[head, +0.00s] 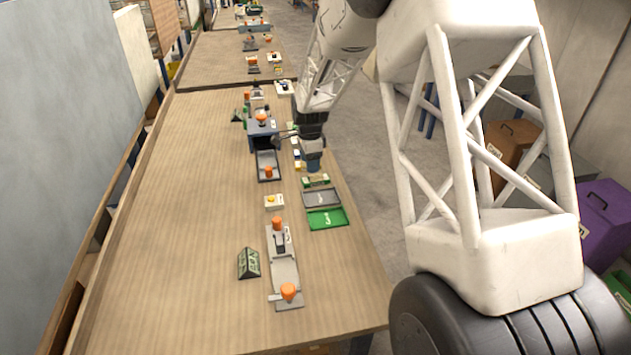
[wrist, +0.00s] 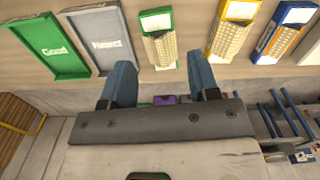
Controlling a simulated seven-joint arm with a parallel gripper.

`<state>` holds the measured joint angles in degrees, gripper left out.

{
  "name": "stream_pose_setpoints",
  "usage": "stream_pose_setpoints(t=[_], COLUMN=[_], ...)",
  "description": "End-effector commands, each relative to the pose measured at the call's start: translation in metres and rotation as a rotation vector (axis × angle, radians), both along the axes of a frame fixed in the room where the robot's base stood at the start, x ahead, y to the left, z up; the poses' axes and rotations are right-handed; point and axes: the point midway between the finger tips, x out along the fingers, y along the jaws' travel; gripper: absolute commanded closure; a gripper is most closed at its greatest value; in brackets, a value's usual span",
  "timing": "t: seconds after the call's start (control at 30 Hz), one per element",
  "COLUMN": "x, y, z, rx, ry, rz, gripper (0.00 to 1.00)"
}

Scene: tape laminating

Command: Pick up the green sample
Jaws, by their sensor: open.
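The green sample (wrist: 158,42) is a flat piece with a green top end and a pale keypad-like face. It lies on the table beside the grey tray in the wrist view, and it also shows in the head view (head: 316,181). My gripper (wrist: 162,82) has its two blue fingers spread with nothing between them. In the wrist view the fingertips point toward the row of samples, below the green sample and apart from it. In the head view my gripper (head: 313,163) hangs over the table's right side, just beyond the green sample.
A yellow sample (wrist: 231,32) and a blue sample (wrist: 281,32) lie to the right of the green one in the wrist view. The grey Reject tray (wrist: 94,37) and green Good tray (wrist: 48,48) lie to its left. Machines with orange knobs (head: 288,291) stand along the table.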

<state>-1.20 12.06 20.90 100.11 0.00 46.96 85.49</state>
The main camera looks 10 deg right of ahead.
Motion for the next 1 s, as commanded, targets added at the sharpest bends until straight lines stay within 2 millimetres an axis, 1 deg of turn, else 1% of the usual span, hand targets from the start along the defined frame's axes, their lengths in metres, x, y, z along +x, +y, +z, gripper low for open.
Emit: stream_pose_setpoints(t=[0.1,0.2,0.5,0.63,0.77,1.0], x=[0.0,0.0,0.0,0.0,-0.001,-0.001], y=[0.0,0.0,0.0,0.0,-0.001,-0.001], z=[-0.01,-0.014,-0.014,-0.019,-0.03,-0.057], rx=[0.0,0.0,0.0,0.0,0.0,0.0], ry=[0.001,0.001,0.0,0.001,0.0,0.001], rz=[0.0,0.0,0.0,0.0,0.0,0.0], gripper=[0.45,0.45,0.45,0.45,0.45,0.45])
